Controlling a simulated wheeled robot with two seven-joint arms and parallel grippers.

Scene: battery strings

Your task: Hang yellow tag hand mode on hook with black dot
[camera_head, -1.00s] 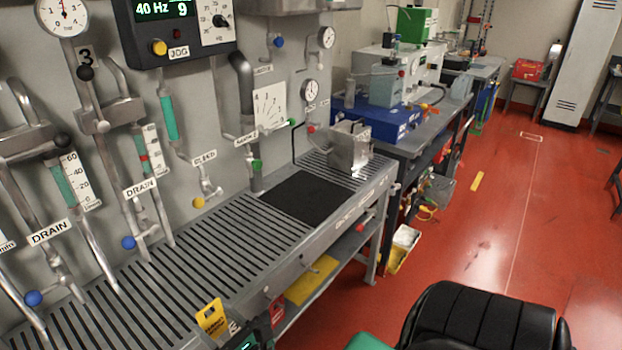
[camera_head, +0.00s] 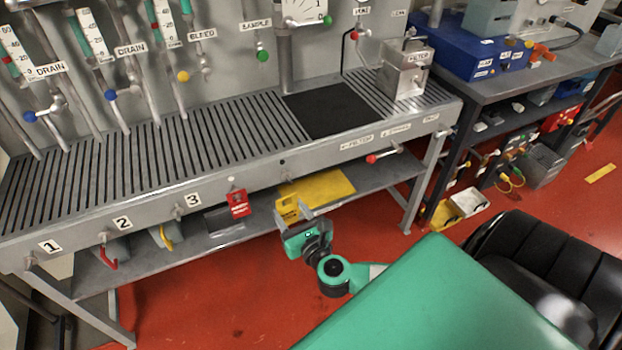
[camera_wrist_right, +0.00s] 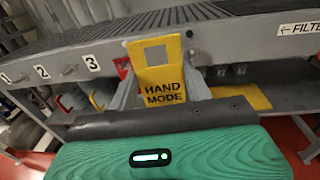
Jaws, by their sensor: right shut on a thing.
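The yellow tag (camera_head: 287,209) is upright in my right gripper (camera_head: 306,220), in front of the bench's front rail and lower shelf. In the right wrist view the tag (camera_wrist_right: 160,72) reads HAND MODE and has a square opening near its top, with the gripper fingers on both sides of it. A small black dot (camera_head: 283,162) marks the rail above and slightly left of the tag; the hook below it is too small to make out clearly. The tag is apart from it, lower and nearer to me. My left gripper is not in view.
A red tag (camera_head: 239,203) hangs from the rail under a white dot, just left of the yellow tag. Numbered hooks 1, 2 and 3 (camera_head: 193,200) lie farther left. A yellow sheet (camera_head: 325,187) lies on the lower shelf. A black chair (camera_head: 540,265) stands at right.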

